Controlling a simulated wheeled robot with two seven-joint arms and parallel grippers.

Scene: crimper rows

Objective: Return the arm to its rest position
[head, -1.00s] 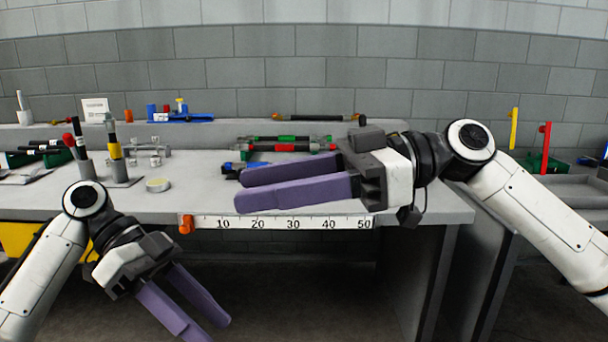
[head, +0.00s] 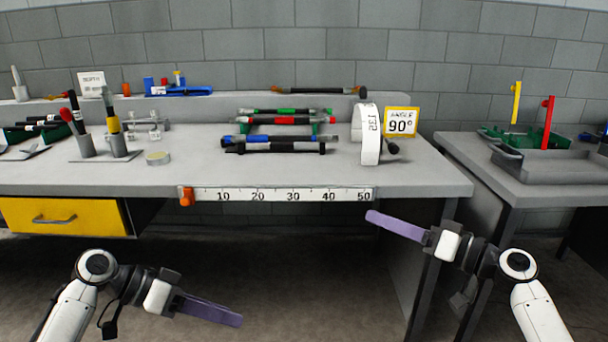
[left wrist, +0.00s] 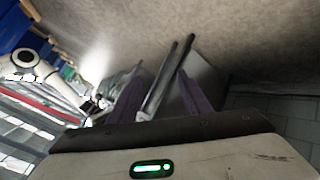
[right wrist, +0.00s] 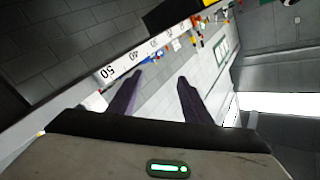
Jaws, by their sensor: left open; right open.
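My left gripper (head: 215,310) is low in front of the bench, at the lower left of the head view. Its purple fingers point right and slightly down, seen edge-on. In the left wrist view its two fingers (left wrist: 155,95) stand apart with nothing held between them. My right gripper (head: 385,222) is in front of the bench's right end, below the tabletop edge, fingers pointing left. In the right wrist view its fingers (right wrist: 158,95) are spread and empty. Both arms are clear of the bench in the head view.
The grey bench (head: 200,178) carries a ruler strip (head: 280,194) on its front edge. Several coloured tools (head: 280,120) lie on racks, beside a white dial (head: 369,135) and a 90° sign (head: 401,121). A yellow drawer (head: 64,216) is at left. A side table (head: 470,160) holds a grey tray (head: 550,167).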

